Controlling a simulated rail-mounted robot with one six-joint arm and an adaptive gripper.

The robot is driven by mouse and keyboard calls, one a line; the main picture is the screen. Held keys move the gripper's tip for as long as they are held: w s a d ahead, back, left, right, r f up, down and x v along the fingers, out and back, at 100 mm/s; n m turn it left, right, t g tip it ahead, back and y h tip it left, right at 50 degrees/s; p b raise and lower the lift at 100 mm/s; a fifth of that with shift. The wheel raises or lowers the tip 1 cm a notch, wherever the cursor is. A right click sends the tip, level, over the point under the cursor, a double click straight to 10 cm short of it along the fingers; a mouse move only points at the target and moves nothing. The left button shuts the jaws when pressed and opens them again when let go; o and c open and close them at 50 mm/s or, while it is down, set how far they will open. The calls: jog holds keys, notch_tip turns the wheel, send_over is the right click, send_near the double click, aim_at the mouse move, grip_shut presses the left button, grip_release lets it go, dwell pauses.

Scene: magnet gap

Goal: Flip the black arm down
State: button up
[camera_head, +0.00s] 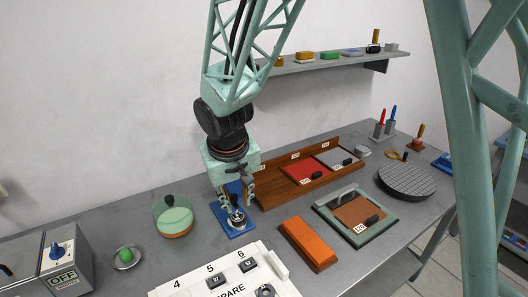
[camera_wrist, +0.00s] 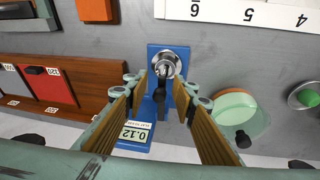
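A blue stand (camera_head: 231,235) sits on the grey bench below my gripper (camera_head: 236,199). A short dark piece (camera_wrist: 160,99), which looks like the black arm, lies between the silver fitting and the display. My gripper (camera_wrist: 161,100) is open, its two fingers apart on either side of the dark piece. I cannot tell whether either finger touches it, or exactly how the arm is tilted.
A green round dish (camera_head: 173,218) stands left of the stand. A white numbered board (camera_head: 218,280) and an orange block (camera_head: 308,243) lie in front. A wooden tray (camera_head: 272,197) with red and grey plates is to the right. A green-framed panel (camera_head: 381,227) lies farther right.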

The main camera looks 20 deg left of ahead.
jog(key=a+v, duration=0.1)
jog(key=v, duration=0.6)
jog(key=shift+d+r, duration=0.3)
jog(key=shift+d, duration=0.2)
dwell(0.4)
